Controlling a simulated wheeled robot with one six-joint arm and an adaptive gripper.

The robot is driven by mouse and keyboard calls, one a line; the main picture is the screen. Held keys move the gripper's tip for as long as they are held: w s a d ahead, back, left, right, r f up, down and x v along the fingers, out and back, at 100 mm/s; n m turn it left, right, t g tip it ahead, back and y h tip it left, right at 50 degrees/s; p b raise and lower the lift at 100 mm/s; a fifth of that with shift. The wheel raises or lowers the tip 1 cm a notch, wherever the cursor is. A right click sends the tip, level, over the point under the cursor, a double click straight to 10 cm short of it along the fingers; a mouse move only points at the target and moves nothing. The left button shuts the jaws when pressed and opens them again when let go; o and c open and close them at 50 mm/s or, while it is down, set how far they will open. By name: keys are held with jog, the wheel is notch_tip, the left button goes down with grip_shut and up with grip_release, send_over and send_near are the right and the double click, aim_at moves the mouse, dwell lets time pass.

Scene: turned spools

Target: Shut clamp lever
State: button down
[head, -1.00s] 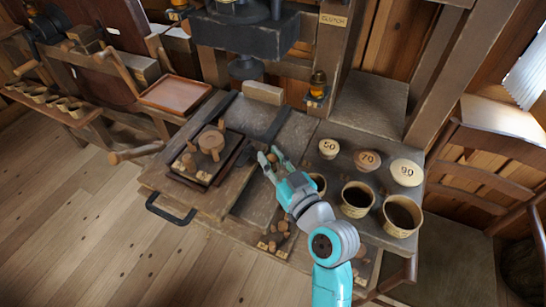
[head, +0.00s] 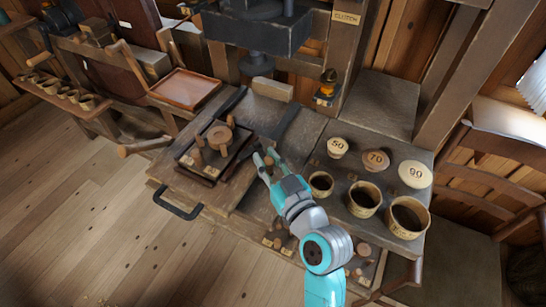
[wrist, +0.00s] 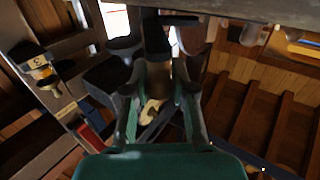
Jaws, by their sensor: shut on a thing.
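My gripper (head: 265,157) is over the bench, just right of the dark tray (head: 190,172) with the turned wooden piece (head: 219,136) and its pegs. In the wrist view my gripper (wrist: 158,105) has a finger on each side of a brownish, rounded piece (wrist: 160,76), and is shut on it. This looks like the grip of the clamp lever, but the fingers and shadow hide much of it. In the head view my gripper covers the held part. How far the lever is turned cannot be told.
Three cups (head: 364,199) stand right of my arm, with lids marked 50, 70 and 90 (head: 416,174) behind them. A dark bar (head: 286,121) and a pale block (head: 272,89) lie behind my gripper. A post (head: 341,60) labelled CLUTCH rises at the back.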

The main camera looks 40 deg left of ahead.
jog(key=c, duration=0.9)
grip_release()
jog(key=shift+c, duration=0.2)
jog(key=shift+d, duration=0.1)
jog(key=v, duration=1.2)
